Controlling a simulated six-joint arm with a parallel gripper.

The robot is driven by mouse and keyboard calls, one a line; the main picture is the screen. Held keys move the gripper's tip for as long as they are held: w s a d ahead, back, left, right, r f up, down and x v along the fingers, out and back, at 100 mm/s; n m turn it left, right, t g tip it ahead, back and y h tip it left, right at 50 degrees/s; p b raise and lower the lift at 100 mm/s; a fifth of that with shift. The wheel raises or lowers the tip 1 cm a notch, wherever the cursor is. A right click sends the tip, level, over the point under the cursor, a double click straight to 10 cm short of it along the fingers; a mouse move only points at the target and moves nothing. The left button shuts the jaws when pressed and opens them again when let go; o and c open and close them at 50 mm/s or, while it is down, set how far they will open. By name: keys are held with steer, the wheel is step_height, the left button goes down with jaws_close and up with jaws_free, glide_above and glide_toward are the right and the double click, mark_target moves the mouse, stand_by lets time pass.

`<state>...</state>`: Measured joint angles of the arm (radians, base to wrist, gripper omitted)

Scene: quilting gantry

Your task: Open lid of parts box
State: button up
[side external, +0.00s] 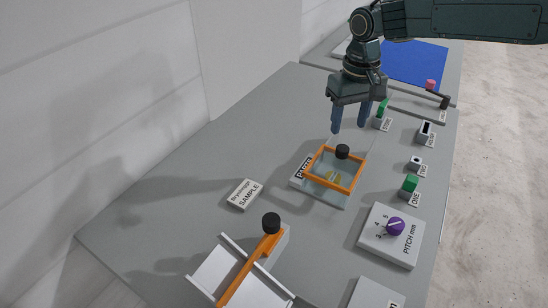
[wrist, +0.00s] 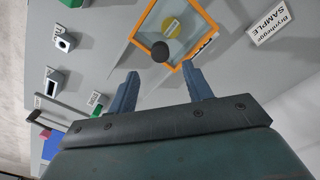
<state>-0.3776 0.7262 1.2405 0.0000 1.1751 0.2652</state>
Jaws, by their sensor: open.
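The parts box (side external: 320,193) is a low box with an orange-framed, see-through top and a "PARTS" label beside it. Its orange frame (side external: 335,184) lies flat over the box, with yellow pieces (side external: 331,177) visible through it. A black knob (side external: 342,152) stands at the frame's edge nearest my gripper. My gripper (side external: 349,129) is open and empty, pointing down above and just behind the knob, apart from it. In the wrist view the knob (wrist: 160,51) shows just beyond and between my fingertips (wrist: 162,75), and the orange frame (wrist: 208,23) extends past it.
A "SAMPLE" block (side external: 244,194) lies left of the box. An orange lever with a black knob (side external: 271,223) stands in front. The purple pitch dial (side external: 395,226), a green button (side external: 410,183) and small switches (side external: 415,163) line the right. Grey table is clear at left.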

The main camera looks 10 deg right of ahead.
mark_target(344, 148)
steer(key=shift+f, duration=3.9)
jaws_close()
